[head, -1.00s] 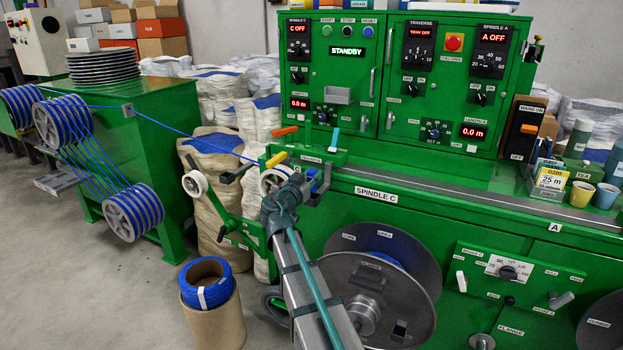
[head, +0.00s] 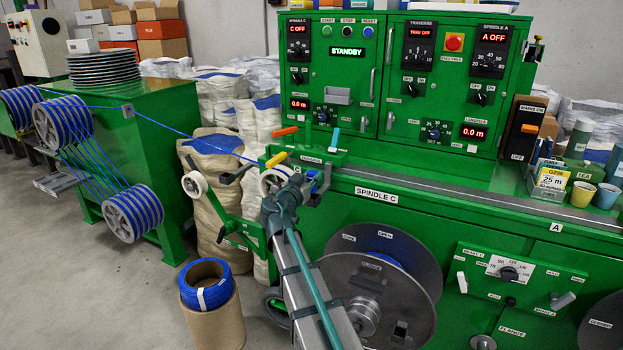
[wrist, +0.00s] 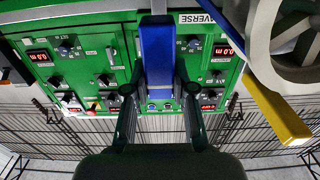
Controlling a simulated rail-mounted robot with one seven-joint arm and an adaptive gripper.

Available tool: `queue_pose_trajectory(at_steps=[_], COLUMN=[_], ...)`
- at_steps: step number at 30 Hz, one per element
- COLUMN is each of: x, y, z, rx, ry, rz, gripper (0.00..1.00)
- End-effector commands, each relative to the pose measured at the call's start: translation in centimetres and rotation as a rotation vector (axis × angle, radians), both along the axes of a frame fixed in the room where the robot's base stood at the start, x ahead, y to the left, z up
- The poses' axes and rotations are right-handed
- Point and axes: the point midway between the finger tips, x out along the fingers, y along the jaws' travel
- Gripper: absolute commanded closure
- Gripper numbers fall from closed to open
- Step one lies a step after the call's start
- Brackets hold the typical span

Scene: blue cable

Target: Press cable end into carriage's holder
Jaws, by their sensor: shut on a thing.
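The blue cable (head: 180,131) runs in the head view from the green box at left down to the white guide wheel (head: 275,180) at the machine's left end. My gripper (head: 300,181) is beside that wheel, among small coloured levers and blocks, partly hidden by my arm. In the wrist view my gripper (wrist: 158,92) has its two dark fingers on either side of a blue bar-like piece (wrist: 157,50) and is shut on it. I cannot tell whether this piece is the cable end or a part of the carriage. The holder itself is not clearly visible.
A yellow lever (wrist: 277,112) and a pale wheel (wrist: 290,40) are close at right in the wrist view. An orange lever (head: 284,132) and a light blue lever (head: 335,138) stand nearby. A large grey spool (head: 388,265) is below, and a cable coil (head: 205,285) on a cardboard drum stands at front left.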

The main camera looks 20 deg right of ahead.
Motion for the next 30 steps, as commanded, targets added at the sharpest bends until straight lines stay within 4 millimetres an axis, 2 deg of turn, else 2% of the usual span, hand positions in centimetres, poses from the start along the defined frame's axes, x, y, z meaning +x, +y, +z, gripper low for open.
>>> queue_pose_trajectory(at_steps=[30], x=[0.0], y=[0.0], z=[-1.1], rx=[0.0], ry=[0.0], rz=[0.0], gripper=[1.0])
